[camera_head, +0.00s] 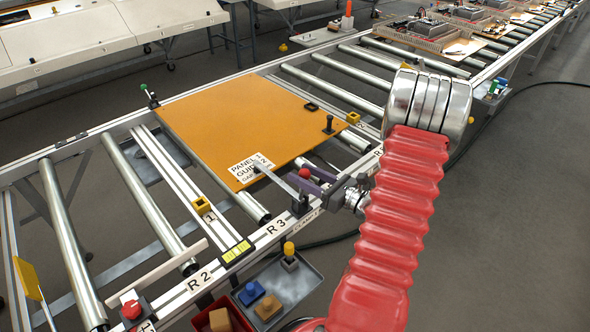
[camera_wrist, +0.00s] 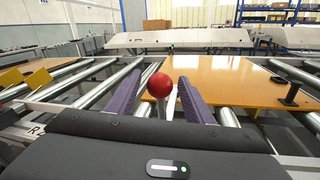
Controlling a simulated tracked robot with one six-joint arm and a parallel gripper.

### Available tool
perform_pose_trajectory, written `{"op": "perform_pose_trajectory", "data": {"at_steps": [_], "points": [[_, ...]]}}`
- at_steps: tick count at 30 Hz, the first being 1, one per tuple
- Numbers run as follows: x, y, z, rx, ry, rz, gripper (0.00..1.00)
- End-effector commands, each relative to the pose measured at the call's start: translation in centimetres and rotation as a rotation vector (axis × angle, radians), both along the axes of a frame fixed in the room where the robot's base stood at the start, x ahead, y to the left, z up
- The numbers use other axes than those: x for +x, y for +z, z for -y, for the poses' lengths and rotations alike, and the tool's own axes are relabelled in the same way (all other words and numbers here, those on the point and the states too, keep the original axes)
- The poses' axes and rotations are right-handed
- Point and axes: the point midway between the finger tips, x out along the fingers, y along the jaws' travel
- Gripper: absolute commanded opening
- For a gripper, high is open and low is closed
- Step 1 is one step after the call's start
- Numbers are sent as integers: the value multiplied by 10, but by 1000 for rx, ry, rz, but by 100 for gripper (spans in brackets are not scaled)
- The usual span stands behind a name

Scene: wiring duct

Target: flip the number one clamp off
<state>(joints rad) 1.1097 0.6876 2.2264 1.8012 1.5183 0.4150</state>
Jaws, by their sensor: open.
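The clamp has a red ball knob (camera_head: 305,173) on its handle and a flat metal arm (camera_head: 279,181) that reaches over the near edge of the orange panel (camera_head: 240,120). Its dark base (camera_head: 300,204) stands on the front rail by a partly hidden label. My gripper (camera_head: 306,179) has purple fingers and comes from the right at the knob. In the wrist view the red knob (camera_wrist: 159,85) shows between the open fingers (camera_wrist: 158,92), with a gap on each side. The light-coloured stem below the knob is partly hidden by my gripper's body.
A black-knobbed fixture (camera_head: 328,123) stands at the panel's right side and a green-knobbed one (camera_head: 148,95) at its far left corner. A yellow level block (camera_head: 237,251) sits on the front rail. A grey tray (camera_head: 281,287) with coloured blocks hangs in front. Rollers surround the panel.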

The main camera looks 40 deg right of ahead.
Motion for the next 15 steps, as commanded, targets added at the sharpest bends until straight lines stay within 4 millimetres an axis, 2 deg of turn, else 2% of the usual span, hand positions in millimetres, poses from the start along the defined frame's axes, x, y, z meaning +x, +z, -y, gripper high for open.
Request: {"op": "perform_pose_trajectory", "data": {"at_steps": [6,15], "points": [[26,0,-7,-1,3,0,47],[37,0,-9,-1,1,0,47]]}}
